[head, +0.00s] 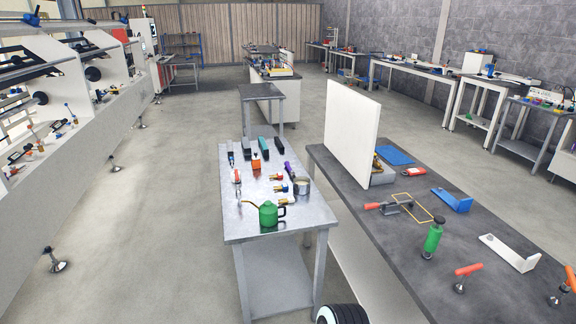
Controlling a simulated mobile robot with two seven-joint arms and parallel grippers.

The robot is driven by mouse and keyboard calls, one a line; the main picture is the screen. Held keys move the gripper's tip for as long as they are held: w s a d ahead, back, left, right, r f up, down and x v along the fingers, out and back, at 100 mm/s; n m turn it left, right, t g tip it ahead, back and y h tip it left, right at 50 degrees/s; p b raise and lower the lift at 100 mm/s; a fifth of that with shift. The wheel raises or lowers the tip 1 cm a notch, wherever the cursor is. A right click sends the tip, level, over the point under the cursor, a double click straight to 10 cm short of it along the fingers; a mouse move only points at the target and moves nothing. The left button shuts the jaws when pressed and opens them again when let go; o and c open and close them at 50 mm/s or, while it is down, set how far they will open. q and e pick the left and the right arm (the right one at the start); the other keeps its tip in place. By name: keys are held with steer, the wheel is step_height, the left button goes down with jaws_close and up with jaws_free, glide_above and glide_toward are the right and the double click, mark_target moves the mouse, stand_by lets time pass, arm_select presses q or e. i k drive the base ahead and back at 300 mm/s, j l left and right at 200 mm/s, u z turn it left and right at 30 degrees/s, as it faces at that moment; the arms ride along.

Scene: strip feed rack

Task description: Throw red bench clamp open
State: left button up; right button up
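A toggle clamp with a red handle (385,206) is mounted on the dark bench top at the right. Its handle lies low and points left, and its grey metal body (402,205) reaches toward a thin yellow rectangular outline (424,208). A second red-orange handle (468,270) on a metal base stands nearer the front of the same bench. I cannot tell for certain which of these is the bench clamp the task names.
The dark bench (385,247) also holds a green cylinder (433,237), a blue bracket (453,200), a white bracket (509,254) and an upright white panel (351,130). A metal table (237,219) with a green oil can (268,213) stands left of it. Open floor (165,220) lies further left.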

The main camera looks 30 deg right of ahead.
mark_target(373, 205)
steer(key=i+l+z, duration=0.1)
steer(key=i+z, duration=0.6)
steer(key=z, duration=0.2)
steer(key=i+j+z, duration=0.15)
steer(key=i+z, duration=0.15)
steer(key=z, duration=0.15)
